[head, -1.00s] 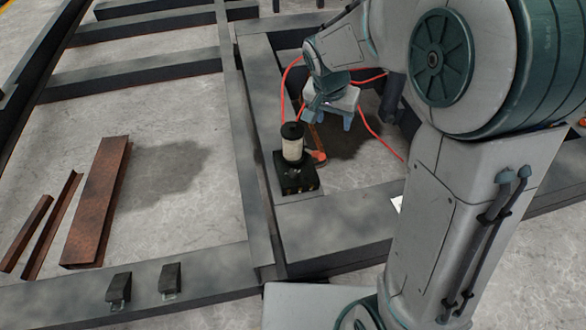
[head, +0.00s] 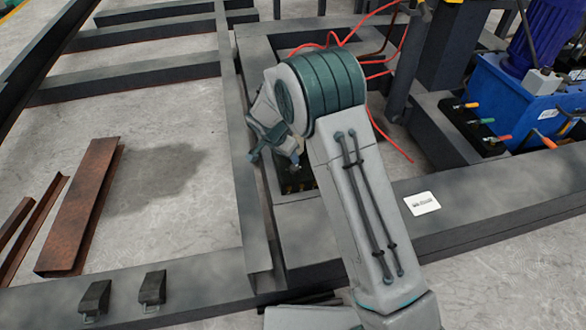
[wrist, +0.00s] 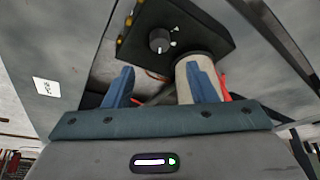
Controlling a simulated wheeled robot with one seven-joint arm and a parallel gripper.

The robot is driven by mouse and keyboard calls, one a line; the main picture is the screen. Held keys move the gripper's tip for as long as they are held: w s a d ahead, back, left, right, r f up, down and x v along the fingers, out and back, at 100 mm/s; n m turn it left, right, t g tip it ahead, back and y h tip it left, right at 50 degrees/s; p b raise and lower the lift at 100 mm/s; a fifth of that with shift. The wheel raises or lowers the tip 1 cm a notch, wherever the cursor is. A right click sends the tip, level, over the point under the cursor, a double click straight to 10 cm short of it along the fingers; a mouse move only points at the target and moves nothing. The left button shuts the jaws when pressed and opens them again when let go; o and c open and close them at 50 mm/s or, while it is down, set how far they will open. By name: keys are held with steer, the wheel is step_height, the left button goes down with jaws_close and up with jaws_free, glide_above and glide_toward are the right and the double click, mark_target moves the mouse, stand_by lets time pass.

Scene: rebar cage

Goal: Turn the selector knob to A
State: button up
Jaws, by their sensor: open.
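The selector knob (wrist: 159,40) is a dark round knob on the face of a black box (wrist: 200,28), in the upper middle of the wrist view. Small white marks sit beside it, too small to read; I cannot tell where it points. My gripper (wrist: 162,84) is open, its two blue fingers apart and below the knob in the picture, with nothing between them. A pale cylinder (wrist: 187,72) on the box shows partly behind the right finger. In the head view my gripper (head: 274,158) is over the box (head: 300,182), which is mostly hidden by my arm; the knob is hidden there.
Dark steel beams (head: 252,180) frame the box. Red hoses (head: 375,62) run behind my arm. A blue machine (head: 515,95) with coloured fittings stands at the right. A white label (head: 422,203) lies on a beam. Rusty channels (head: 82,205) lie on the open floor at left.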

mark_target(295, 167)
steer(key=b+x, duration=0.2)
steer(key=x, duration=0.7)
steer(key=shift+f, duration=0.2)
steer(key=c, duration=1)
